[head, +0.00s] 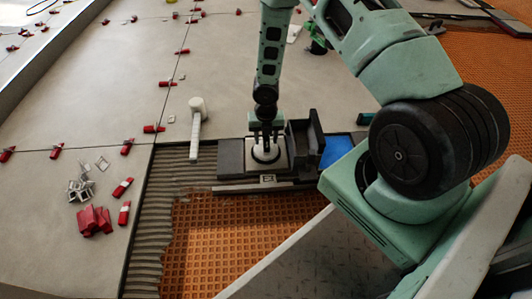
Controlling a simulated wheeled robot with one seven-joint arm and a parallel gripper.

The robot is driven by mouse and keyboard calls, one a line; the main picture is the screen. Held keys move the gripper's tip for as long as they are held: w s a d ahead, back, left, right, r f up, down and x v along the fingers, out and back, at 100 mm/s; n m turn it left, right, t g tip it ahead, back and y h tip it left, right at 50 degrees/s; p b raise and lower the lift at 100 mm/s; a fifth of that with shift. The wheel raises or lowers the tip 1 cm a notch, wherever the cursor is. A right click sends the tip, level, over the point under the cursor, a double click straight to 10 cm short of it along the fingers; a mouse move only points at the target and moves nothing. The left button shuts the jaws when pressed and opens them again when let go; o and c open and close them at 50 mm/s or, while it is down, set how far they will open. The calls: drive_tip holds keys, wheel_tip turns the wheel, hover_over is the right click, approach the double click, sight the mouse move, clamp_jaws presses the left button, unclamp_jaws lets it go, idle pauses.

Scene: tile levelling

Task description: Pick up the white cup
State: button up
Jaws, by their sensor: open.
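In the head view, a round white thing (264,155), which looks like the white cup, sits on a pale square base in a dark grey tray (230,160). It is small, and my gripper partly hides it. My gripper (263,143) points down right above it, its dark fingers open. The fingertips are at or just over its top; I cannot tell whether they touch it.
A white-headed mallet (196,124) lies left of the tray. A dark upright block (304,138) and a blue piece (336,150) are to its right. Red wedges (95,220) and white clips (80,188) lie on the grey tiles. An orange waffle mat (230,240) is in front.

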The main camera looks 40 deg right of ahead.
drive_tip(key=shift+f, duration=0.35)
clamp_jaws()
drive_tip(key=shift+r, duration=0.15)
wheel_tip(320, 180, up, 10)
drive_tip(key=p, duration=0.8)
drive_tip(key=shift+r, duration=0.1)
wheel_tip(320, 180, up, 7)
drive_tip(key=p, duration=0.7)
drive_tip(key=shift+f, duration=0.2)
